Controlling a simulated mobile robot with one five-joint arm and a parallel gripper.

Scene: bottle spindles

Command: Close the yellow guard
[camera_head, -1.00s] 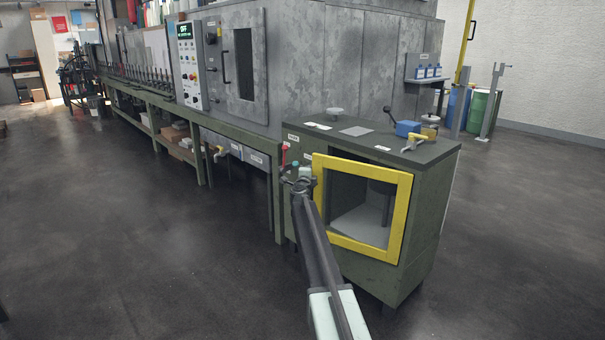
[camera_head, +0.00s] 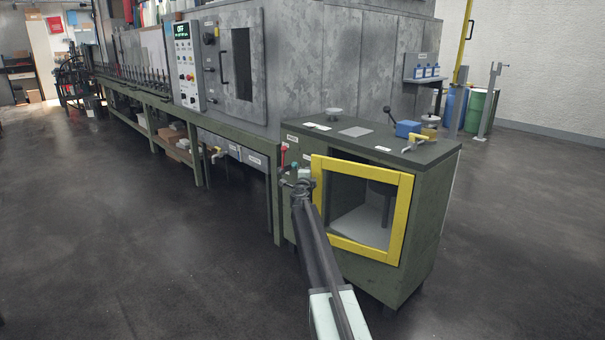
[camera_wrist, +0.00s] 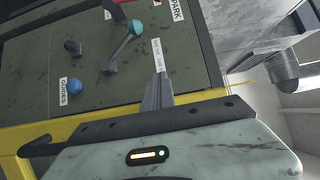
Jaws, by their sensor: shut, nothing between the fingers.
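The yellow guard (camera_head: 404,222) is a square frame on the front of the green cabinet (camera_head: 425,230). Through it I see a light floor plate and a dark upright post inside. I cannot tell from the head view how far the guard stands off the cabinet. My gripper (camera_head: 297,182) is shut and empty, at the upper left of the guard beside its left bar. In the wrist view my gripper (camera_wrist: 158,88) points at the green panel, and a yellow bar of the guard (camera_wrist: 60,130) passes behind my wrist. I cannot tell whether they touch.
In the wrist view the panel has a blue knob (camera_wrist: 75,87), a black knob (camera_wrist: 73,47) and a teal-ended lever (camera_wrist: 122,47). A blue-and-yellow fitting (camera_head: 410,130) sits on the cabinet top. A long green-framed bench (camera_head: 150,95) runs left. The floor in front is clear.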

